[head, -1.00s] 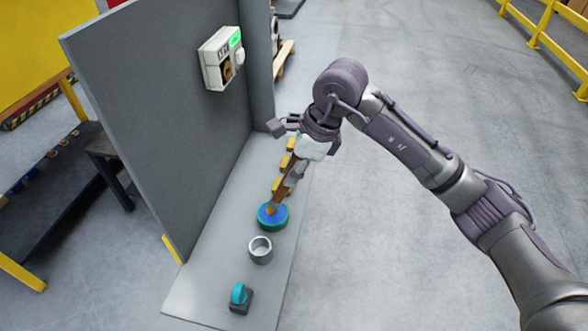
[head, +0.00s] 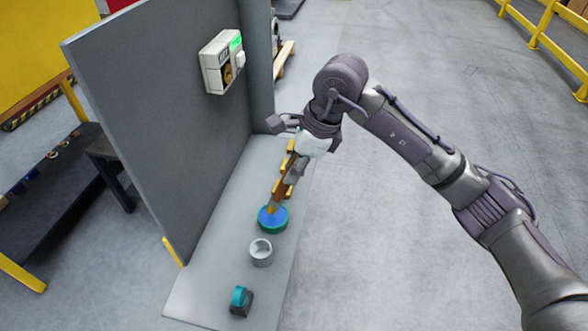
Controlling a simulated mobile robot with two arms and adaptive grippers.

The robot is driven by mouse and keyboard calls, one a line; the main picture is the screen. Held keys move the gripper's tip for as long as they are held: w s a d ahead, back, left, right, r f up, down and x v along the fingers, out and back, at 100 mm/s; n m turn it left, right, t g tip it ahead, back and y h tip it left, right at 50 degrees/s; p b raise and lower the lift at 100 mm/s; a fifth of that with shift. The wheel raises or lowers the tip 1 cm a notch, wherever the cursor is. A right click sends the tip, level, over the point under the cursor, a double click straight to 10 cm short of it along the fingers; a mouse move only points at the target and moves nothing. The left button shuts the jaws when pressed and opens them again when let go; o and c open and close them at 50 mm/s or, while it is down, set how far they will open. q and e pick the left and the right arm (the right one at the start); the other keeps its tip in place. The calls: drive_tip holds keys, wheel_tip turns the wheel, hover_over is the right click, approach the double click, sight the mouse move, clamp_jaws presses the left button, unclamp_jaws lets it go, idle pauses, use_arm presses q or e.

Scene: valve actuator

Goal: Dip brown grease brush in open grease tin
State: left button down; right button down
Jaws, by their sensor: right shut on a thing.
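The brown grease brush (head: 280,189) is held by my right gripper (head: 287,177), which is shut on it. The brush slants downward, and its lower end is at the open grease tin (head: 273,222). The tin is round, green on the side and blue inside, and stands on the grey shelf. The brush tip appears to be inside the tin's opening, but I cannot tell how deep it is. My left gripper is out of view.
A grey cup (head: 261,253) stands in front of the tin, and a teal-and-black item (head: 240,300) stands nearer. A grey panel (head: 165,110) carrying a white box (head: 221,62) rises on the left.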

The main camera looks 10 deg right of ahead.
drive_tip(key=shift+r+p, duration=1)
drive_tip(key=shift+r, duration=1.75)
